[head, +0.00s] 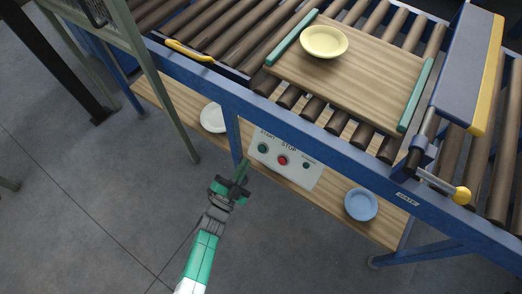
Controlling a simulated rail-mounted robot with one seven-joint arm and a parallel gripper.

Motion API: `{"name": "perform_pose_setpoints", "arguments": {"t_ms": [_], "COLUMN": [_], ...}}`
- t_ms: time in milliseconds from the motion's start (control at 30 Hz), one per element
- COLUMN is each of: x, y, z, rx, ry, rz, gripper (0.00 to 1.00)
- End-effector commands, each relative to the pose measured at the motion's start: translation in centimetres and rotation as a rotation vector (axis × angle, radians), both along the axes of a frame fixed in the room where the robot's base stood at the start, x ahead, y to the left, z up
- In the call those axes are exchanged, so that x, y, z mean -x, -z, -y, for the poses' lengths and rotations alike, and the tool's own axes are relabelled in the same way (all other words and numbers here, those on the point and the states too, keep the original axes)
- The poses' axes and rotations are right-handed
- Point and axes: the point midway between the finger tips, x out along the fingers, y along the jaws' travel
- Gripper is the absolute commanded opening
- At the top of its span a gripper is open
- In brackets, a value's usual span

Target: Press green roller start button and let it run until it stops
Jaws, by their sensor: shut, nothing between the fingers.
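A white control box (286,175) is fixed to the front of the blue roller conveyor frame (300,129). The green start button (262,148), under the START label, is at its left. A red stop button (282,160) is beside it, and a small green item (306,166) sits farther right. My gripper (241,171) is shut and empty, with its tips close to the left end of the box, below and left of the start button. I cannot tell whether the tips touch the box. The dark rollers (222,30) run behind the frame.
A wooden board (375,80) with green end strips lies on the rollers and carries a yellow bowl (324,42). A blue and yellow gate (465,65) stands at the right. A lower shelf (180,108) holds a white bowl (213,118) and a blue bowl (361,204). The floor in front is clear.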

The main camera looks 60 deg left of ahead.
Motion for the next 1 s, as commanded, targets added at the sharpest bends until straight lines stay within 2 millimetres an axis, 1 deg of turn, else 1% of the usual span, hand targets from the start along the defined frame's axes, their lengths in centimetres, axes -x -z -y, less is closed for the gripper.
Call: {"name": "perform_pose_setpoints", "arguments": {"t_ms": [33, 100, 300, 400, 600, 1000], "x": [-0.6, -1.4, -3.4, -4.1, -4.7, -4.7], "y": [1.0, 1.6, 2.9, 3.2, 3.3, 3.2], "z": [-0.4, -0.9, -2.1, -2.5, -2.9, -2.9], "rx": [-0.001, -0.001, -0.001, -0.002, 0.000, 0.000], "ry": [0.000, 0.000, 0.000, 0.001, 0.001, 0.000], "rz": [0.001, 0.001, 0.000, 0.000, -0.001, 0.000], "gripper": [0.00, 0.00, 0.00, 0.00, 0.00, 0.00]}}
